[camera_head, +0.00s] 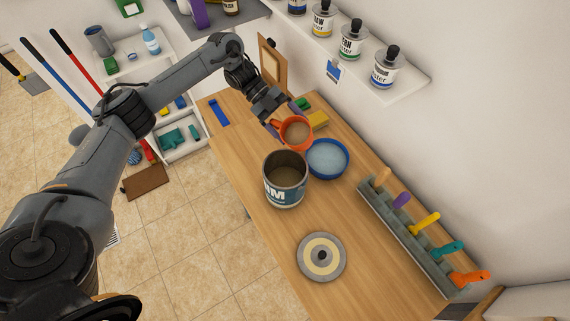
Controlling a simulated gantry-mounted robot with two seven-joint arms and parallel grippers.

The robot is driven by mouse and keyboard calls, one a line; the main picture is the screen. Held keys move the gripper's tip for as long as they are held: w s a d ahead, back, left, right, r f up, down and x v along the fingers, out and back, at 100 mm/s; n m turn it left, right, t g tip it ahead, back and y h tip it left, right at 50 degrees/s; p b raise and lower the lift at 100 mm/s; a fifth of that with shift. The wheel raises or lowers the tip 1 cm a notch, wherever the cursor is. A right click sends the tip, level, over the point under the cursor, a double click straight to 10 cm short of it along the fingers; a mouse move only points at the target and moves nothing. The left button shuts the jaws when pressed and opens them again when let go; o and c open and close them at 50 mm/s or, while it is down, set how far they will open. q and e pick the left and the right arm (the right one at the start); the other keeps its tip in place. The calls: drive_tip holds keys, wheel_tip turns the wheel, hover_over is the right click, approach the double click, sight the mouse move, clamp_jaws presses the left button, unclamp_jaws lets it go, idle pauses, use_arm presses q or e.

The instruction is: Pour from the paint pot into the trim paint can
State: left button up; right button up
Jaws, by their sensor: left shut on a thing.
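The paint pot (277,126) is a small orange pot with brownish contents, at the upper middle of the bench. My left gripper (272,115) is at its left side, shut on it. The pot appears nearly upright, behind and slightly right of the trim paint can. The trim paint can (285,196) is a larger grey metal can with a blue and white label. It stands open on the bench with brownish paint inside. Whether the pot is clear of the bench is hard to tell. My right gripper is not in view.
A blue bowl (345,171) of pale liquid stands close right of the can. A round lid (337,270) lies in front. A rack (408,240) of coloured-handled tools lines the right edge. A yellow sponge (319,119) and a green block (303,103) lie behind the pot.

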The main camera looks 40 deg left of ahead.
sight(282, 131)
use_arm(q)
drive_tip(key=shift+s+d+f, duration=0.1)
drive_tip(key=shift+s+f, duration=0.1)
drive_tip(key=shift+s, duration=0.15)
drive_tip(key=s+r+p, duration=0.1)
drive_tip(key=p, duration=0.1)
drive_tip(key=r+m+t+p, duration=0.1)
drive_tip(key=p, duration=0.1)
drive_tip(key=shift+s+r, duration=0.15)
drive_tip(key=shift+s, duration=0.2)
drive_tip(key=shift+w+d+f+t+y+b, duration=0.15)
drive_tip(key=shift+f+t+y+b, duration=0.15)
drive_tip(key=shift+f+b, duration=0.25)
drive_tip(key=shift+m, duration=0.3)
drive_tip(key=shift+s+f+m+t+p, duration=0.15)
drive_tip(key=shift+s+m+t+p, duration=0.15)
drive_tip(key=shift+t+p, duration=0.1)
drive_tip(key=shift+d+r+m+t+p, duration=0.1)
drive_tip(key=shift+r+m+t+p, duration=0.2)
drive_tip(key=shift+t+p, duration=0.15)
drive_tip(key=shift+s+r+p, duration=0.1)
drive_tip(key=shift+r+p, duration=0.1)
drive_tip(key=shift+p, duration=0.15)
drive_tip(key=shift+s+f+m+t, duration=0.1)
drive_tip(key=shift+f+m+t, duration=0.2)
drive_tip(key=shift+m, duration=0.3)
drive_tip(key=shift+t, duration=0.35)
